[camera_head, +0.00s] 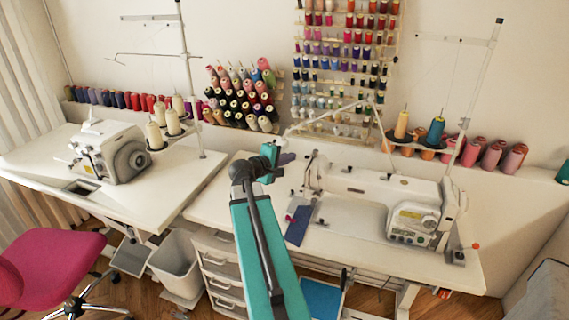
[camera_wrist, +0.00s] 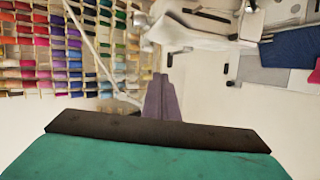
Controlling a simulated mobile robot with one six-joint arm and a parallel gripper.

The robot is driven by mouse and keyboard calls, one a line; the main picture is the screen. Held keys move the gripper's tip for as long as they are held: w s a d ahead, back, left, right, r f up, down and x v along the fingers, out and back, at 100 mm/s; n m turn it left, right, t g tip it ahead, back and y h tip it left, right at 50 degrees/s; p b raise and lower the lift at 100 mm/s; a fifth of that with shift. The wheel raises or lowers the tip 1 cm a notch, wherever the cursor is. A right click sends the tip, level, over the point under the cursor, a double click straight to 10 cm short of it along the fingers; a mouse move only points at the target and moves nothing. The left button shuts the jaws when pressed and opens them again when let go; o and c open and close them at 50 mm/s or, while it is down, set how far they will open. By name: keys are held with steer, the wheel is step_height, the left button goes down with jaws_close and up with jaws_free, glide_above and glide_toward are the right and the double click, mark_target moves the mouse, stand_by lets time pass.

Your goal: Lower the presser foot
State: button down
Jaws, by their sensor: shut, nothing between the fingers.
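The white sewing machine (camera_head: 385,187) stands on the right table, its head end (camera_head: 317,172) at the left. In the wrist view, part of the white machine (camera_wrist: 195,35) shows at the top, with small dark parts on it. The presser foot is too small to make out for certain. A blue cloth (camera_head: 298,227) lies below the machine's head; it also shows in the wrist view (camera_wrist: 295,47). My gripper (camera_head: 287,158) is just left of the head, apart from it and above the table. Its grey-purple fingers (camera_wrist: 162,97) are shut and empty.
A thread stand with cones (camera_head: 402,125) rises behind the machine. A thread rack (camera_head: 340,60) hangs on the wall behind my gripper. Another machine (camera_head: 110,150) stands on the left table. The right table (camera_head: 215,205) is bare left of my arm.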

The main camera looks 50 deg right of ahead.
steer(key=shift+d+f, duration=0.1)
stand_by(0.4)
steer(key=x, duration=1.1)
stand_by(0.4)
steer(key=shift+f, duration=0.1)
stand_by(0.3)
steer(key=shift+w+d+f, duration=0.1)
steer(key=shift+f, duration=0.3)
steer(key=s+a+r, duration=0.2)
steer(key=a+r, duration=0.1)
steer(key=a, duration=0.3)
steer(key=shift+a, duration=0.35)
stand_by(0.7)
stand_by(0.4)
